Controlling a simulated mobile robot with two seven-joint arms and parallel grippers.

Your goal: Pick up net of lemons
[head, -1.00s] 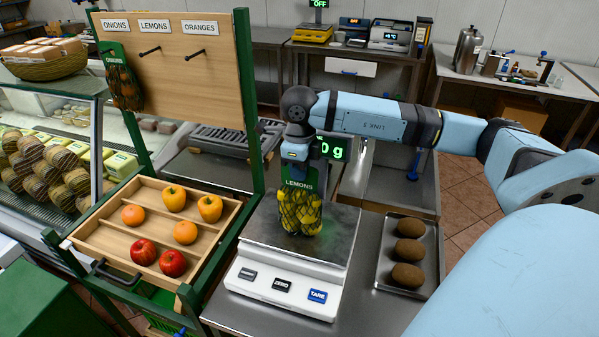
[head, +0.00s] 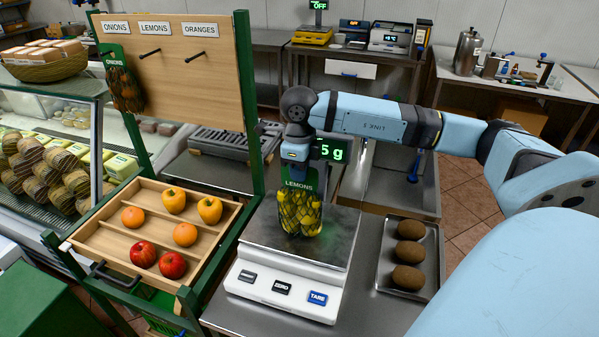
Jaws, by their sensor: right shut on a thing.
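The net of lemons (head: 300,214) is a dark green mesh with yellow lemons and a green header marked LEMONS. It stands upright on the steel plate of the white scale (head: 262,246), near its right side. My right gripper (head: 297,168) is above it, pointing down, and is shut on the header at the top of the net. The fingertips are partly hidden by the gripper body. The green scale display (head: 333,152) behind the net reads a number ending in "5 g", its left part hidden by the gripper. My left gripper is not in view.
A wooden tray (head: 190,258) with peppers, oranges and apples stands left of the scale. A peg board (head: 180,75) rises behind it; a net of onions (head: 124,85) hangs there, and the other pegs are empty. A metal tray (head: 424,272) of brown items lies right.

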